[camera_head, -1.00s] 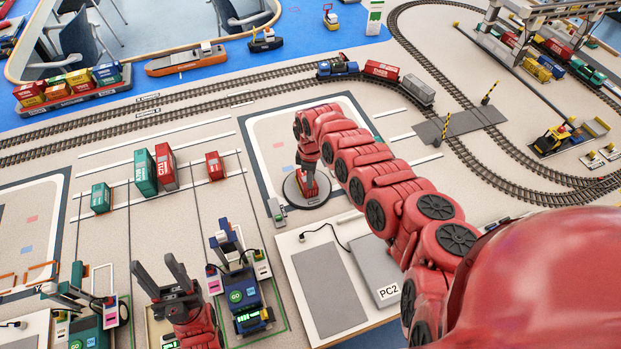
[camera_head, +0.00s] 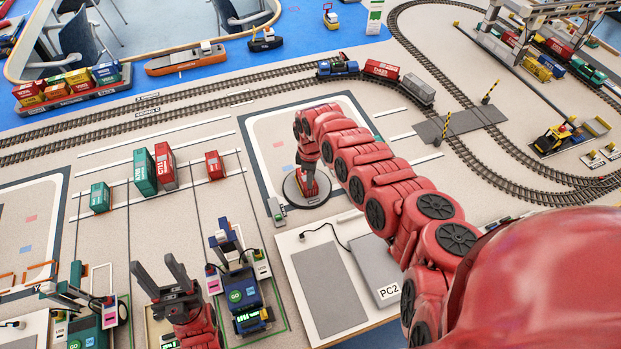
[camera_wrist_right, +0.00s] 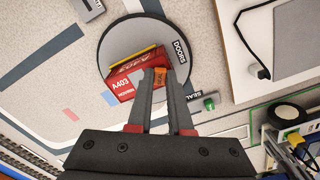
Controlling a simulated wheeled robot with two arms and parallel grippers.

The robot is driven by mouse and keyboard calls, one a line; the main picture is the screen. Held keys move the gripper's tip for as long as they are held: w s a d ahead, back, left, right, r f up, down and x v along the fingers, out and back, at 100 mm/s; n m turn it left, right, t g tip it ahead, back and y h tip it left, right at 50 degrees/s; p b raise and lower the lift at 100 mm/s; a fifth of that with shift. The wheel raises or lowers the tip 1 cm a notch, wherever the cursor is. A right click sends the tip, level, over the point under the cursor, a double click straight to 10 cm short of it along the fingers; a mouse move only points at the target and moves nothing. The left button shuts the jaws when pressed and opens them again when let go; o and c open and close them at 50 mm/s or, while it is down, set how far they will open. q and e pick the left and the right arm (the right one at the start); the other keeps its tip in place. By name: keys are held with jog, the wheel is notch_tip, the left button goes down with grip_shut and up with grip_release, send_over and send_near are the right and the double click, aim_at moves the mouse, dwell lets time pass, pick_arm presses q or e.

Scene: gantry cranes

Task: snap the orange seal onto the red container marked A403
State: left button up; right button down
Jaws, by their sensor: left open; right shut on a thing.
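The red container marked A403 (camera_wrist_right: 122,86) lies on a round grey turntable (camera_wrist_right: 112,45) in the right wrist view. The container also shows in the head view (camera_head: 309,187), partly under my right gripper. My right gripper (camera_wrist_right: 160,80) is shut on the small orange seal (camera_wrist_right: 160,76). The seal is at the container's end nearest the DOORS label (camera_wrist_right: 180,52); I cannot tell whether it touches the container. The fingers hide part of that end. My left gripper (camera_head: 160,270) is open and empty at the lower left, far from the container.
A small device with a green button (camera_wrist_right: 208,104) stands by the SEAL label beside the turntable. A blue crane vehicle (camera_head: 243,290) stands right of my left gripper. Green and red containers (camera_head: 155,170) stand left of the turntable. A PC2 panel (camera_head: 375,275) lies below my right arm.

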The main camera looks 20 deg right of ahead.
jog(key=shift+f, duration=0.1)
jog(key=shift+c, duration=1.4)
grip_release()
jog(key=shift+r+p, duration=3.15)
jog(key=shift+r, duration=0.4)
jog(key=shift+f, duration=0.1)
